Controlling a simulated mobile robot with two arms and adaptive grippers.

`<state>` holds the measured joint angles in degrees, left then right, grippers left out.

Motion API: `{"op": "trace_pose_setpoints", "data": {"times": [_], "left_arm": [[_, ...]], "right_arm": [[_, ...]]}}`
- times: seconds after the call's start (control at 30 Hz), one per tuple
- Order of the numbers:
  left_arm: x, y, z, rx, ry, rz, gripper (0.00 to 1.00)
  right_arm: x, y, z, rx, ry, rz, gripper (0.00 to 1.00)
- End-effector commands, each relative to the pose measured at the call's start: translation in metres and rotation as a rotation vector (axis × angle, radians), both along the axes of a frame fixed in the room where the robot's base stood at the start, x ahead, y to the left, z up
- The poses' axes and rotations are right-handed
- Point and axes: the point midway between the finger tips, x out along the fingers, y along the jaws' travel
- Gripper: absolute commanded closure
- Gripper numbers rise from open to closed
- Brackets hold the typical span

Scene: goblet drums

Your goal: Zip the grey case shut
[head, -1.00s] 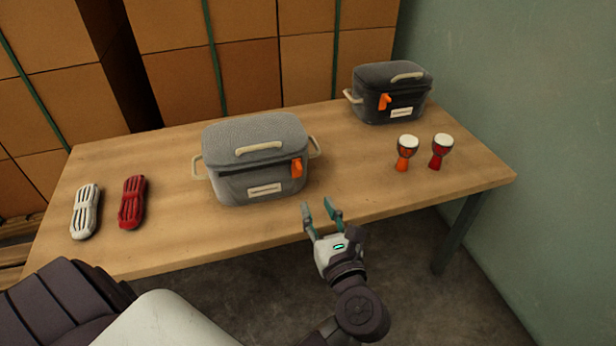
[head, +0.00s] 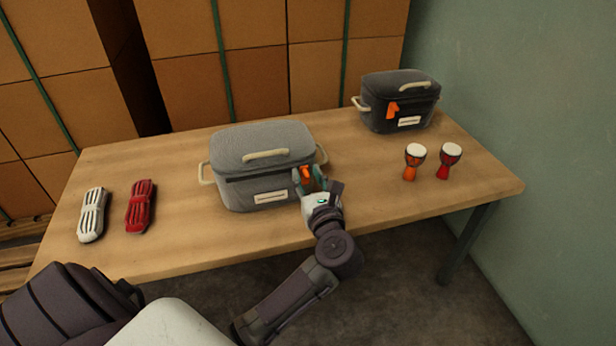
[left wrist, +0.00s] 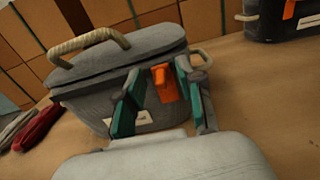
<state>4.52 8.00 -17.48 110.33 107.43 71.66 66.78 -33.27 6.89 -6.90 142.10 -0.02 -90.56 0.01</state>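The grey case (head: 240,171) stands on the table's middle, with a beige top handle, side handles and a pale front label. It also shows in the left wrist view (left wrist: 84,104). A dark seam runs below its lid. Its orange zip pull (head: 306,173) hangs at the right end of the front. My left gripper (head: 308,179) is at that pull. In the left wrist view its teal fingers (left wrist: 160,98) stand apart on either side of the orange pull (left wrist: 164,84), with a gap showing at least on the left. My right gripper is not in view.
A dark case (head: 385,112) with an orange pull stands at the back right. Two small goblet drums, one orange (head: 411,165) and one red (head: 449,163), stand before it. A white bundle (head: 92,214) and a red bundle (head: 140,206) lie at the left. The table (head: 230,245) is clear in front.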

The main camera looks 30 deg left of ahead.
Motion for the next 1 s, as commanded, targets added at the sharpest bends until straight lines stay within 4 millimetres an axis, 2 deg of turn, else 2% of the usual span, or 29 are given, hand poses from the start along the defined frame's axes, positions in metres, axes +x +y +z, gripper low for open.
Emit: {"op": "trace_pose_setpoints", "data": {"times": [0.07,0.27,0.73,0.93,1.0], "left_arm": [[0.0,0.0,0.0,0.0,0.0,0.0,0.66],[0.0,0.0,0.0,0.0,0.0,0.0,0.99],[-0.004,0.002,0.0,0.001,0.001,0.001,1.0],[-0.028,0.022,0.0,0.0,0.005,0.003,1.0],[-0.041,0.033,0.001,0.001,0.006,0.003,1.0]], "right_arm": [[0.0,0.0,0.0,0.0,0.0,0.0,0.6],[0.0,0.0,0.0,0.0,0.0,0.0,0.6],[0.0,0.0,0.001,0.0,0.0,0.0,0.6],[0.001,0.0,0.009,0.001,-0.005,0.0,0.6],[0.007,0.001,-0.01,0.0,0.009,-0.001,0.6]]}}
